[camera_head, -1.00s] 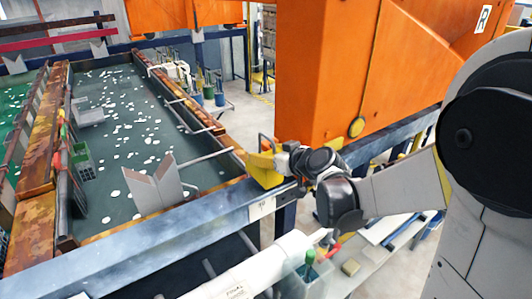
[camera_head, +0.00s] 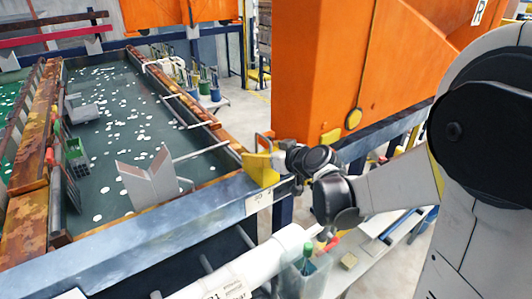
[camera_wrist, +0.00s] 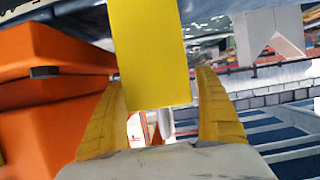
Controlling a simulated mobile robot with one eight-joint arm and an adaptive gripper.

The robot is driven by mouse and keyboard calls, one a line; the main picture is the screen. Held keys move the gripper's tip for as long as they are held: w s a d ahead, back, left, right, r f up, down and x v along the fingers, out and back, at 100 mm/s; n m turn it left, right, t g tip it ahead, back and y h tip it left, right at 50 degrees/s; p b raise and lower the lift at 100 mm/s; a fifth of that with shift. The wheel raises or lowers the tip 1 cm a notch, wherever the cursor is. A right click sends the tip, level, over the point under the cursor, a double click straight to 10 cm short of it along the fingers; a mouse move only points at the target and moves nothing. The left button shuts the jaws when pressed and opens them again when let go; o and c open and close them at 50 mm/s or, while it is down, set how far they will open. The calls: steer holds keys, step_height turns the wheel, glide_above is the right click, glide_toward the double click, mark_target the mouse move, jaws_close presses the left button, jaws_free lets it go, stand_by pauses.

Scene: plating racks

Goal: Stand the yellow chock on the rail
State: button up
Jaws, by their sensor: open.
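The yellow chock (camera_head: 260,168) is at the blue-grey rail (camera_head: 160,222), above a small white label, near the orange housing. It looks upright and appears to meet the rail's top, but its underside is hidden. My gripper (camera_head: 285,162) is close against its right side. In the wrist view the chock (camera_wrist: 150,50) shows as a flat yellow face between the two yellow fingers of my gripper (camera_wrist: 157,78). The fingers are spread, with a narrow gap at the right one. The left fingertip overlaps the chock's edge, so contact there cannot be told.
A grey V-shaped block (camera_head: 147,185) stands left of the chock by the rail. The big orange housing (camera_head: 350,80) rises close behind my gripper. A white tube (camera_head: 245,275) crosses in front below. A green bed (camera_head: 120,130) with white discs lies beyond the rail.

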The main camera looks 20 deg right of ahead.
steer(key=v, duration=1.2)
steer(key=s+a+f+m+g+h, duration=0.1)
steer(key=s+a+f+g+h, duration=0.1)
steer(key=s, duration=0.7)
steer(key=s+a+f+m+g+h, duration=0.1)
steer(key=s+f+m+g+h, duration=0.1)
steer(key=s, duration=0.7)
steer(key=shift+a+f+m+g, duration=0.3)
steer(key=shift+a+f+g, duration=0.1)
steer(key=shift+f+g, duration=0.55)
